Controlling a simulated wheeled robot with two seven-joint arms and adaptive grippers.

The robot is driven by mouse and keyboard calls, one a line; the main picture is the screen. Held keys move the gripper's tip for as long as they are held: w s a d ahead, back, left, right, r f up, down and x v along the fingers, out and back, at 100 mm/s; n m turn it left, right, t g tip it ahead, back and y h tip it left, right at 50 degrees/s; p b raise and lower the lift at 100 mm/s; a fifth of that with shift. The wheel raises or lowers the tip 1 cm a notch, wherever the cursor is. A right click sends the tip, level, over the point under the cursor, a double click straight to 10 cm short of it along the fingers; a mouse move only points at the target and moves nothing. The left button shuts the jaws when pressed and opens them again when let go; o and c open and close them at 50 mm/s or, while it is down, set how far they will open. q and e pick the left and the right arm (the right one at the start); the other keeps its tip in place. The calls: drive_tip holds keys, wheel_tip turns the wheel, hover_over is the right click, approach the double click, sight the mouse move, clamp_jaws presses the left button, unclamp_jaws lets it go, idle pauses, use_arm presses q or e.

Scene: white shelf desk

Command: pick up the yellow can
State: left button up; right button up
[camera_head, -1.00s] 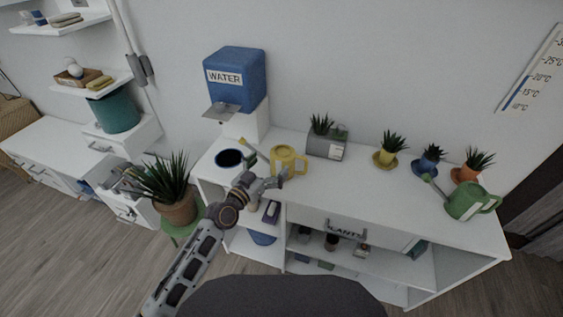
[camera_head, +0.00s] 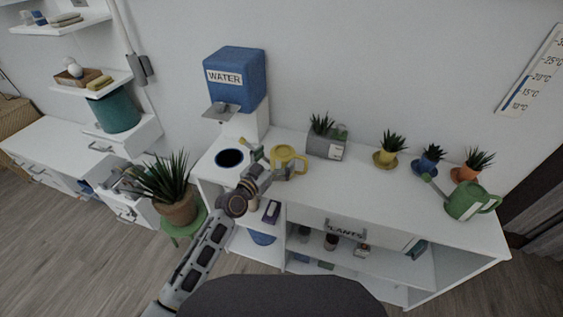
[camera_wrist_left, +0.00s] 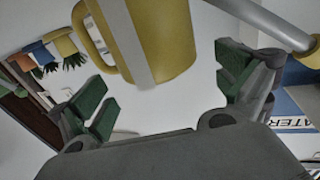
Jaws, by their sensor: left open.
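The yellow can (camera_head: 288,160), a watering can with a spout and a looped handle, stands upright on the white desk top near the water dispenser. My left gripper (camera_head: 264,163) is at its near left side, overlapping its left part and spout in the head view. In the left wrist view the yellow can (camera_wrist_left: 165,40) hangs large at the top, with its handle to the left. The open green-padded fingers of my left gripper (camera_wrist_left: 166,82) lie on either side, with a visible gap to the body. Whether either finger touches it is unclear. My right gripper is out of view.
The blue water dispenser (camera_head: 236,80) stands behind the can, and a dark blue round opening (camera_head: 229,158) lies left of it. A grey planter (camera_head: 326,142) is close on the right. A green watering can (camera_head: 468,200) stands far right. The middle desk top is clear.

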sight(282, 151)
use_arm(q)
drive_tip(key=shift+x, duration=1.85)
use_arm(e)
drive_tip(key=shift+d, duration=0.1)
use_arm(q)
drive_tip(key=c, duration=1.4)
drive_tip(key=shift+c, duration=0.2)
drive_tip(key=shift+r+p, duration=0.3)
drive_tip(key=shift+r, duration=0.5)
wheel_tip(282, 151, up, 7)
drive_tip(key=shift+f+p, duration=0.15)
drive_tip(key=shift+p, duration=0.8)
wheel_tip(282, 151, up, 10)
drive_tip(key=p, duration=0.1)
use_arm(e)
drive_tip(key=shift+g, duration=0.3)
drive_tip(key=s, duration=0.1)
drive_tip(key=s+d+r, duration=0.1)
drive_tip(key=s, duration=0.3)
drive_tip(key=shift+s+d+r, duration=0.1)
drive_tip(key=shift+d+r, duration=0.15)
use_arm(q)
drive_tip(key=shift+f, duration=0.15)
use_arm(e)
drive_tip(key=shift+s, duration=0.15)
